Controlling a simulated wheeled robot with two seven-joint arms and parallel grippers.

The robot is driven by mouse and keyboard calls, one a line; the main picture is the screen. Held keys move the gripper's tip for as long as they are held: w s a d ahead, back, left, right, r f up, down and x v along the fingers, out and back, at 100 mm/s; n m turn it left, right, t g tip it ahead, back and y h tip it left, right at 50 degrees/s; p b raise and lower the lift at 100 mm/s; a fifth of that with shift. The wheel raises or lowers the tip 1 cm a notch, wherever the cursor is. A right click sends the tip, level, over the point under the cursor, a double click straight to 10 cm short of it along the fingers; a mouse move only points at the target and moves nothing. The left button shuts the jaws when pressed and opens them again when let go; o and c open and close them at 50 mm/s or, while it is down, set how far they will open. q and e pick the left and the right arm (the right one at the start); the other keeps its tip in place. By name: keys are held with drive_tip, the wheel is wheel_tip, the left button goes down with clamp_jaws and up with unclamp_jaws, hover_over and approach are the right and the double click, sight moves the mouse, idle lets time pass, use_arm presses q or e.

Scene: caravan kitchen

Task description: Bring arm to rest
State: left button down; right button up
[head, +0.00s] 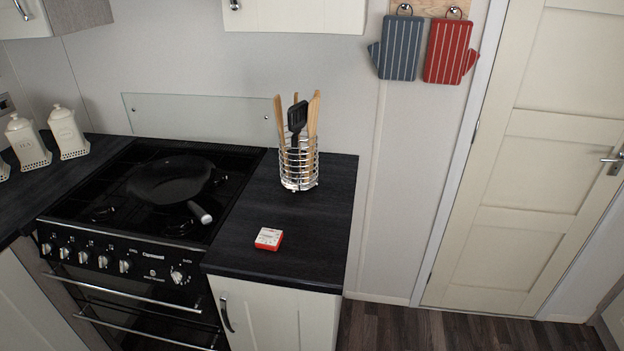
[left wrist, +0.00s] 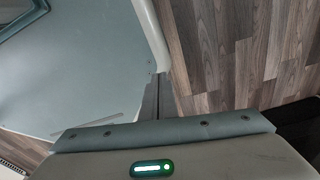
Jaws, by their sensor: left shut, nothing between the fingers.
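My left gripper (left wrist: 159,82) shows only in the left wrist view. Its two dark fingers are pressed together with nothing between them. They point away from the camera, over my own pale body and the wood floor (left wrist: 230,60). Neither gripper nor arm shows in the head view. My right gripper is in no view.
The head view shows a black stove (head: 110,220) with a dark pan (head: 168,180). On the dark counter (head: 330,225) are a wire utensil holder (head: 298,165) and a small red-and-white box (head: 269,239). White canisters (head: 67,133) stand left. A cream door (head: 530,160) is shut at right.

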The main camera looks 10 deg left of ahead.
use_arm(q)
drive_tip(key=shift+s+a+f, duration=0.1)
drive_tip(key=shift+s+f, duration=0.15)
drive_tip(key=shift+s, duration=0.3)
drive_tip(key=shift+s+a+f, duration=0.15)
drive_tip(key=shift+s+f, duration=0.1)
drive_tip(key=shift+s, duration=0.3)
drive_tip(key=shift+s+a+f, duration=0.1)
drive_tip(key=shift+s+f, duration=0.15)
drive_tip(key=shift+s, duration=0.3)
